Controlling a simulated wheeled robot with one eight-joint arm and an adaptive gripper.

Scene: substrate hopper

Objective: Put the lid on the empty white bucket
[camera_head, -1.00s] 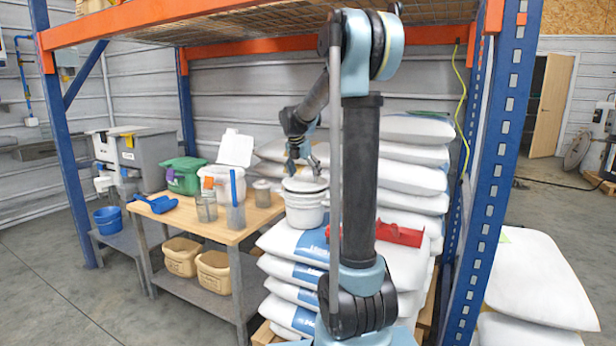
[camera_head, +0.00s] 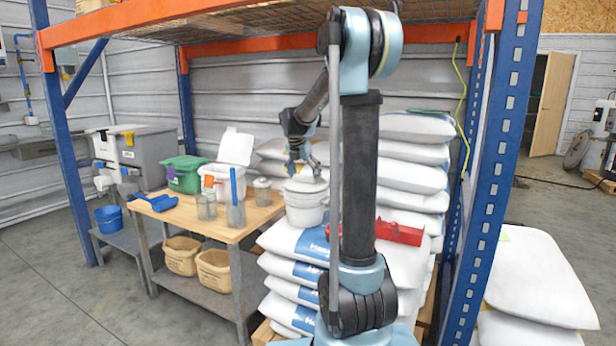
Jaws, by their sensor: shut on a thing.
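The white bucket (camera_head: 304,213) stands upright on the stacked bags, left of my arm's column. A white lid (camera_head: 305,185) is at the bucket's mouth, held from above by my gripper (camera_head: 304,174). My gripper points down and is shut on the lid's upper part; the fingertips are small and hard to make out. I cannot tell whether the lid is seated on the rim or just above it. The inside of the bucket is hidden.
A wooden-topped table (camera_head: 222,234) at left holds a green tub (camera_head: 185,178), an open white container (camera_head: 217,186), clear jars and a blue scoop (camera_head: 155,203). A red tool (camera_head: 400,233) lies on bags at right. The blue rack post (camera_head: 490,190) stands right.

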